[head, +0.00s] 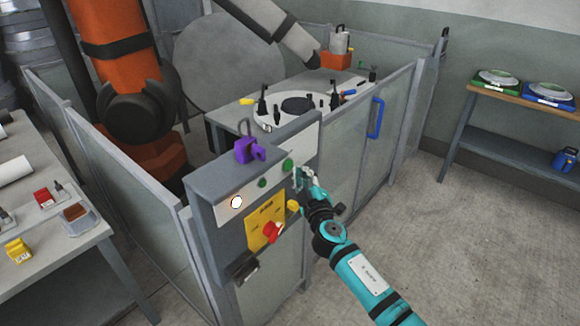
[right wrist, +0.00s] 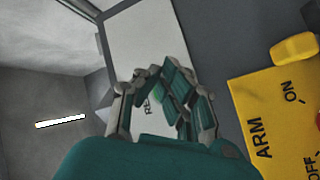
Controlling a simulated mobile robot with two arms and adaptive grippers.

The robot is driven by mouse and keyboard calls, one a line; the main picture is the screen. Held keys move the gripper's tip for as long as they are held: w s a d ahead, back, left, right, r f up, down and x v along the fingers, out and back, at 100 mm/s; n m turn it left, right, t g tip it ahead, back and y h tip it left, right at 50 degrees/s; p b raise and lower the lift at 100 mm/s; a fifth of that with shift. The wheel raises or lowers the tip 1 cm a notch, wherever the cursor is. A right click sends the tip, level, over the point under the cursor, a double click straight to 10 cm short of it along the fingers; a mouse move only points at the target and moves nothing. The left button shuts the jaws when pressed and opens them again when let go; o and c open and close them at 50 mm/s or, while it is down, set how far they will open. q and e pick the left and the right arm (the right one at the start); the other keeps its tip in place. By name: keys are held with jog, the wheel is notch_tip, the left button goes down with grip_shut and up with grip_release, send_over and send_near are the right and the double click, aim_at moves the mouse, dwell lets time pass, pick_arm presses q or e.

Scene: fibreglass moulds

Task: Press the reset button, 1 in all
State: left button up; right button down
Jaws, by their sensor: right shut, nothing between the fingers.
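My right gripper (head: 301,178) is at the right end of the control box's pale button panel (head: 224,212), its fingers closed and empty. In the right wrist view the fingers (right wrist: 160,78) overlap the pale panel (right wrist: 138,40). A label beginning "RE" (right wrist: 148,106) shows partly between them. The gripper hides the rest of the label and whatever button is by it, so I cannot tell whether the fingertips touch one. Left of the gripper, the panel has two green buttons, one nearer (head: 287,165) and one farther (head: 262,182). My left gripper is not in view.
A lit white lamp (head: 237,202) is on the panel. Below is a yellow ARM plate (head: 257,220) with a red knob (head: 272,232). The floor at right is clear.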

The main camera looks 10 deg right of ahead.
dwell(0.8)
jog(key=shift+w+a, duration=0.25)
jog(key=shift+w, duration=0.1)
jog(key=shift+w+a+b, duration=0.25)
jog(key=shift+w+b, duration=0.05)
jog(key=shift+b, duration=0.25)
dwell(0.4)
dwell(0.3)
jog(key=shift+s+d, duration=0.5)
jog(key=shift+s, duration=0.2)
jog(key=s+d, duration=0.1)
jog(key=s, duration=0.1)
jog(key=s+d+p, duration=0.1)
jog(key=s+d, duration=0.1)
dwell(0.3)
dwell(0.4)
